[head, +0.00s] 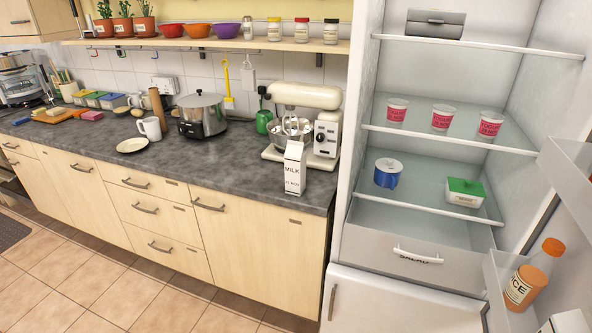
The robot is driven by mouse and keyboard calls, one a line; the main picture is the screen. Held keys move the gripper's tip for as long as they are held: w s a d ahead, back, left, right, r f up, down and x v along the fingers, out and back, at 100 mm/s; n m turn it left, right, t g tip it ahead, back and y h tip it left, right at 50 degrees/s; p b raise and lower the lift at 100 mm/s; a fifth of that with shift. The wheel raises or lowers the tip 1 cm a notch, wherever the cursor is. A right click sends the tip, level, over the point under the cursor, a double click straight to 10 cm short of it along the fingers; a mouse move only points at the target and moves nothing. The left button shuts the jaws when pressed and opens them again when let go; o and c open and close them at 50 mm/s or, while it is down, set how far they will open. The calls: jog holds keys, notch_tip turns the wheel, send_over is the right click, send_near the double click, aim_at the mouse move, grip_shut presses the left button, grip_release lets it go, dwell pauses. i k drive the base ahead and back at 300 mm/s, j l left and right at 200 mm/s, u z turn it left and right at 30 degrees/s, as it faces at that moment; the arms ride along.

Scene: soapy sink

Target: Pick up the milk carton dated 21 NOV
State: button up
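A white milk carton (294,170) stands upright on the dark countertop near its right end, in front of the stand mixer. It is marked MILK, with a small date line low on its front that seems to end in NOV; the day number is too small to read surely. A second white thing (568,322), perhaps a carton, shows partly in the fridge door at the bottom right; its front and any date are out of view. My gripper is not in view.
The cream stand mixer (305,112) with its metal bowl stands close behind the carton. The fridge (440,168) stands open at the right, with yoghurt cups (443,118) and tubs inside. A juice bottle (527,275) is in its door.

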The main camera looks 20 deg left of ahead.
aim_at(295, 155)
jog(key=i+j, duration=0.85)
